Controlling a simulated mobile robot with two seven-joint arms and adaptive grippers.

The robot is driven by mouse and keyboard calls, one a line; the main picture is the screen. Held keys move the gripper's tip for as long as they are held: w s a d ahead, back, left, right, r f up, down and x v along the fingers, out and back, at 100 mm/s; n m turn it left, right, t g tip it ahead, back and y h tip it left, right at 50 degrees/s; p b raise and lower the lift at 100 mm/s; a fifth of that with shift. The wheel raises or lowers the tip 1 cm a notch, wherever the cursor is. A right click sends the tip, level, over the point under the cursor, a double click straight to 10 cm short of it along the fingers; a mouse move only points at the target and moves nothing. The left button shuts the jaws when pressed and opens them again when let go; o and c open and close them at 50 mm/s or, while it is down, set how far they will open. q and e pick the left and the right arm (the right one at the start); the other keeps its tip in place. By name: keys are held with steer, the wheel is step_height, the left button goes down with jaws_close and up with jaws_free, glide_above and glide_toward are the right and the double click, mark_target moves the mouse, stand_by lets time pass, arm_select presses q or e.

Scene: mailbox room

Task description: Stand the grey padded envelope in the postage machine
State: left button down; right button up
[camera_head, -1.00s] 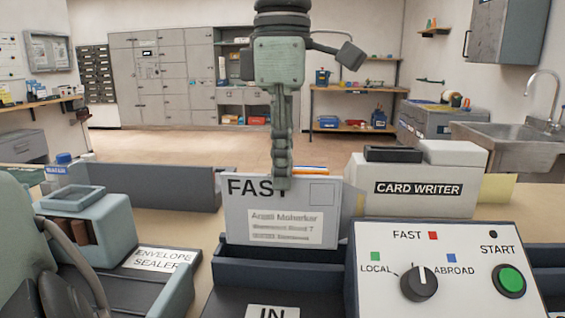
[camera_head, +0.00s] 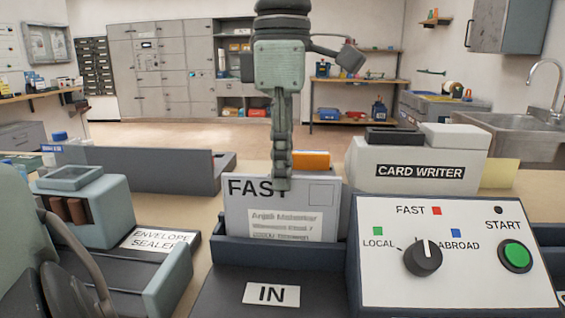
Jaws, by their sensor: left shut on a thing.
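The grey padded envelope (camera_head: 237,213) is upright, its face with "FAST" and an address label turned toward me. Its lower edge is hidden behind the front wall of the postage machine's slot (camera_head: 270,254), so it stands at least partly inside. My left gripper (camera_head: 282,182) is shut on the envelope's top edge from above. The postage machine's panel (camera_head: 455,285) is on the right, with a dial (camera_head: 423,259) pointing up between LOCAL, FAST and ABROAD, and a green START button (camera_head: 515,256). An IN label (camera_head: 271,294) lies in front of the slot. My right gripper is not seen.
The envelope sealer (camera_head: 95,205) stands on the left. The card writer (camera_head: 418,172) is behind the panel on the right. A dark grey low divider (camera_head: 150,168) and an orange item (camera_head: 311,160) are behind the envelope.

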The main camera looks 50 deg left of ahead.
arm_select(q)
steer(key=shift+f+b, duration=0.45)
steer(key=shift+f, duration=0.45)
steer(key=c, duration=1.5)
jaws_free()
steer(key=shift+c, duration=0.2)
steer(key=shift+r, duration=0.1)
step_height(320, 180, up, 5)
steer(key=p, duration=0.4)
steer(key=shift+p, duration=0.3)
steer(key=shift+r, duration=0.95)
